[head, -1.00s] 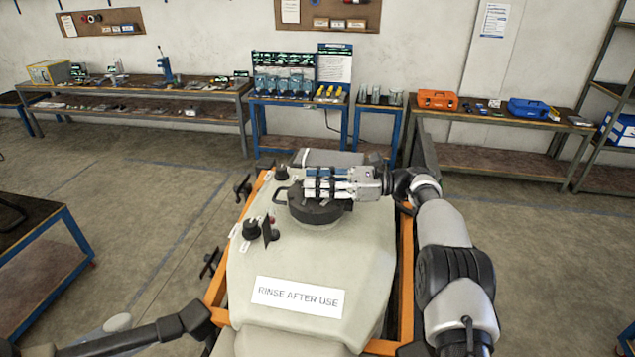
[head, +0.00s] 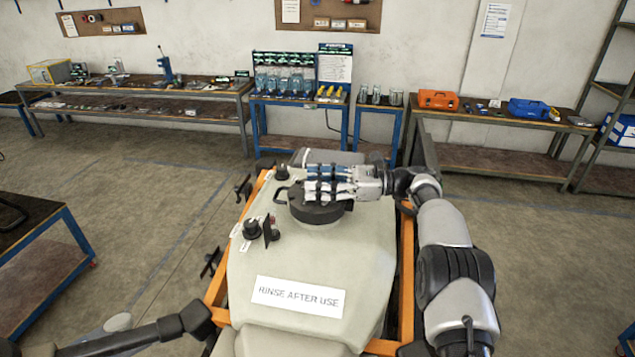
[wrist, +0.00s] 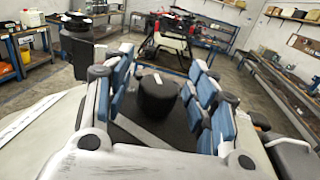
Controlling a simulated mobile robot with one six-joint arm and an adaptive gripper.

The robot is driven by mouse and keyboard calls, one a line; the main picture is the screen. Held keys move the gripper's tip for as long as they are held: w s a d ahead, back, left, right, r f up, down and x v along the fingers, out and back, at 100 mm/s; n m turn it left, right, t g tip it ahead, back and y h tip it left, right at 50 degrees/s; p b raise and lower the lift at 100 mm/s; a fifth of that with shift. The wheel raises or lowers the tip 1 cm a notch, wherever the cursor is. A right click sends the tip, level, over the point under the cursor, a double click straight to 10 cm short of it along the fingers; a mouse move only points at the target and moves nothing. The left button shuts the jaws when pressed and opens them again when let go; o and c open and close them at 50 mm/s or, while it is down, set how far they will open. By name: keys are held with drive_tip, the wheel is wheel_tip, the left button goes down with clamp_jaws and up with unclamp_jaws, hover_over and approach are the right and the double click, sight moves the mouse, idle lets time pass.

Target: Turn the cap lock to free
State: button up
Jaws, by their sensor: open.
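The wide round black cap (head: 320,214) sits on top of the pale tank (head: 300,258). My gripper (head: 308,184) reaches in from the right, low over the cap, and hides most of its top. In the wrist view my gripper (wrist: 160,88) is open, with its blue-padded fingers apart. A short black knob (wrist: 157,95) stands between the fingers, with a gap visible on both sides. A pale strip lies in front of the knob on a dark surface. A black loop (head: 281,195) sticks out at the cap's left side. I cannot read the lock's position.
A small black knob (head: 281,172) stands behind and left of the cap. An orange frame (head: 407,270) surrounds the tank. Workbenches line the back wall.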

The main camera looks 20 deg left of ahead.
wheel_tip(320, 180, up, 10)
idle(0.5)
